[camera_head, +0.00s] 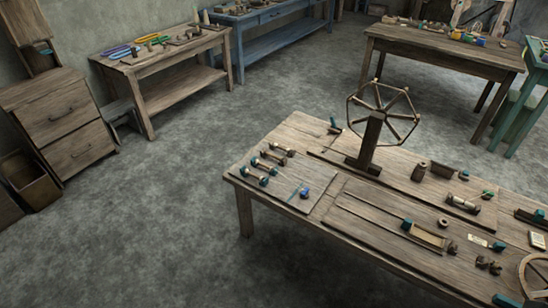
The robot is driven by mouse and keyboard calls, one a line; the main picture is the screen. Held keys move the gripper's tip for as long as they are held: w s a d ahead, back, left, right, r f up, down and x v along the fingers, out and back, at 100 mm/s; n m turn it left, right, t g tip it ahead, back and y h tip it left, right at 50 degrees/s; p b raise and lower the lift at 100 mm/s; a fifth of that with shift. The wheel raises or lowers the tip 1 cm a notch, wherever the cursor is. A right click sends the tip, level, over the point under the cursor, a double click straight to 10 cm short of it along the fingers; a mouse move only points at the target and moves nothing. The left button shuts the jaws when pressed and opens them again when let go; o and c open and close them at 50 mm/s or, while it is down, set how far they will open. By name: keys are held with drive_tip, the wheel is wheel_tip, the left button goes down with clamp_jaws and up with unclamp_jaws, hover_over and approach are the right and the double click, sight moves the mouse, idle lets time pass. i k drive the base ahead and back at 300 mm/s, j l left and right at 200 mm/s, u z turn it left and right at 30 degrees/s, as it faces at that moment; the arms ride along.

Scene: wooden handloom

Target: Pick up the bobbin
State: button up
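Several small bobbin-like pieces lie on a flat board (262,190) at the left end of the near wooden table. One dark and pale bobbin (272,159) with a thin rod lies near the board's back, and one with a teal end (257,176) lies nearer its left edge. A small blue spool (304,193) lies at the board's right side. A larger pale bobbin-like piece (463,204) with dark ends lies farther right on the table. I cannot tell which one is the task's bobbin. My gripper is not in view.
A wooden wheel (383,108) stands on a post on the near table (250,215), among small tools and dark blocks. A drawer cabinet (57,122), a side table (160,62), a blue bench (275,15) and another table (440,42) stand around. Grey floor (150,220) is clear at left.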

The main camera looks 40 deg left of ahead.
sight(265, 152)
drive_tip(key=u, duration=0.65)
drive_tip(key=i+j+u, duration=0.15)
drive_tip(key=i+u, duration=0.9)
drive_tip(key=u, duration=0.15)
drive_tip(key=i+l, duration=0.15)
drive_tip(key=i, duration=0.25)
drive_tip(key=i+l, duration=0.15)
drive_tip(key=i, duration=0.25)
drive_tip(key=u, duration=0.05)
